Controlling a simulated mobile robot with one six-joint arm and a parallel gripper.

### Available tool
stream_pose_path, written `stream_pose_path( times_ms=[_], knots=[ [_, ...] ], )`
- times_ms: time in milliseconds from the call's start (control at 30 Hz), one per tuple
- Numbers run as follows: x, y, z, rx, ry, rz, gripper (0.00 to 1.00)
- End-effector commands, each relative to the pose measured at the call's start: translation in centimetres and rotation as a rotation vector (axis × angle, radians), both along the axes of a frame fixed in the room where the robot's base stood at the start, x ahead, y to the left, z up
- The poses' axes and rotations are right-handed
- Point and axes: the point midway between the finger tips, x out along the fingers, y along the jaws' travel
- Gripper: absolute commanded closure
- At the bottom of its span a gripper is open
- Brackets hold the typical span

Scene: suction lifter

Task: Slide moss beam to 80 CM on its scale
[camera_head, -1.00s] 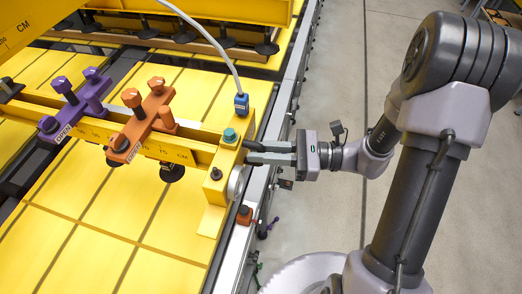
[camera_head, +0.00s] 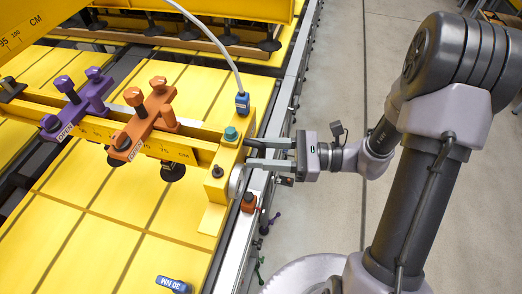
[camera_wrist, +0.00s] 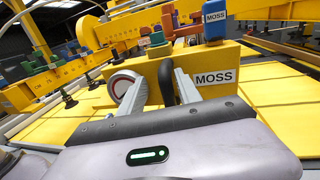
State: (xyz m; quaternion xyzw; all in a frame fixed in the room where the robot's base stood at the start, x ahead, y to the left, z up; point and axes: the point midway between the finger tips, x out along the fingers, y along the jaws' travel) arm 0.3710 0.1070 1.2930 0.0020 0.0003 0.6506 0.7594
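The moss beam (camera_head: 200,150) is a yellow beam crossing the left half of the head view. Its yellow end block (camera_wrist: 230,58) bears a MOSS label in the wrist view. A black handle (camera_wrist: 166,84) stands out from that block. My gripper (camera_head: 268,153) is at this end of the beam, its fingers spread apart with the handle between them. In the wrist view the two fingers (camera_wrist: 160,92) stand either side of the handle with gaps. Scale numbers and CM show on the beam face near the orange clamp; a pointer reading cannot be made out.
An orange clamp (camera_head: 146,120) and a purple clamp (camera_head: 78,102) sit on the beam. A grey rail (camera_head: 237,235) with a small orange piece (camera_head: 249,203) runs past its end. A blue part (camera_head: 173,285) shows at the bottom.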

Motion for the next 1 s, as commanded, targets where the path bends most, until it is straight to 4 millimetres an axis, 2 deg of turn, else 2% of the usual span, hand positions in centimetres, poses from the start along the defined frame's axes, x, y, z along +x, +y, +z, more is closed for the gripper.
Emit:
stream_pose_path(
  times_ms=[467,567,667,767,1000],
  knots=[
    [-0.1,0.0,-0.1,-0.002,0.001,0.002,0.62],
    [-0.1,-0.5,-0.1,-0.002,0.0,0.001,0.62],
    [-0.3,-2.0,-0.2,-0.001,0.0,-0.002,0.62],
    [-0.6,-4.4,-0.2,-0.001,0.0,-0.003,0.62],
    [-1.8,-11.9,-0.2,-0.003,0.0,-0.004,0.62]
  ],
)
